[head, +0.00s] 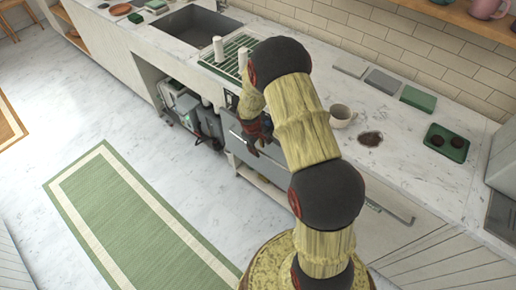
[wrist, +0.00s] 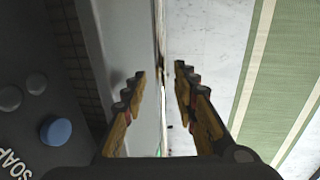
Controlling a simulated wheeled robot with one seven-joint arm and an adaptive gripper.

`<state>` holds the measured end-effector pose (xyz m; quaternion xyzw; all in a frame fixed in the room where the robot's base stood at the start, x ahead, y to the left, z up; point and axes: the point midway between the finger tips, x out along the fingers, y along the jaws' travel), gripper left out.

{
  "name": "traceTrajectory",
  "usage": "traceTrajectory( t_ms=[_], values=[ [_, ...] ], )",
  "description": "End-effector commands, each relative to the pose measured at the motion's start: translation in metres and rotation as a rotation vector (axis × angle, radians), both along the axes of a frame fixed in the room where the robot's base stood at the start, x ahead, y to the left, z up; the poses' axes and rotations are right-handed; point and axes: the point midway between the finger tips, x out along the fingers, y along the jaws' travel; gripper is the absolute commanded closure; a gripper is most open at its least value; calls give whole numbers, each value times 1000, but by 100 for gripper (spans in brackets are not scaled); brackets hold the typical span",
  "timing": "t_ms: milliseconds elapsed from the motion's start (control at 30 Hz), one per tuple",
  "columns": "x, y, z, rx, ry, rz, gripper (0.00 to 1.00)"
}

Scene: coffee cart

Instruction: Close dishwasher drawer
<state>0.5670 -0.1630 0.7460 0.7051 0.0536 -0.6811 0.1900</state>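The dishwasher drawer has a grey front (head: 268,168) under the counter in the head view, partly hidden behind my arm. In the wrist view a pale grey panel (wrist: 122,50), apparently part of the drawer, runs upright left of centre. Its edge lies near the gap between my fingers. My gripper (head: 252,136) is low at the counter's front, by the drawer. In the wrist view my gripper (wrist: 161,77) has its fingers spread apart with nothing clearly held. I cannot tell whether a finger touches the panel. How far the drawer stands out is hard to judge.
A dark surface with a blue button (wrist: 56,131) and a SOAP label lies left in the wrist view. The counter holds a cup (head: 341,116), a dark spill (head: 370,138) and a green tray (head: 446,142). A green rug (head: 130,215) lies on open floor.

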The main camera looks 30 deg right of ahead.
Motion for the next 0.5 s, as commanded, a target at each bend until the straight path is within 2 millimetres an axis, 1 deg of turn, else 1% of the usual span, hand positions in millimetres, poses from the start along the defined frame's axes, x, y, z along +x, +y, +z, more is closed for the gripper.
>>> traceTrajectory(
  t_ms=[67,500],
  values=[
    [0,0,0,0,0,0,71],
    [0,0,0,0,0,0,96]
  ],
)
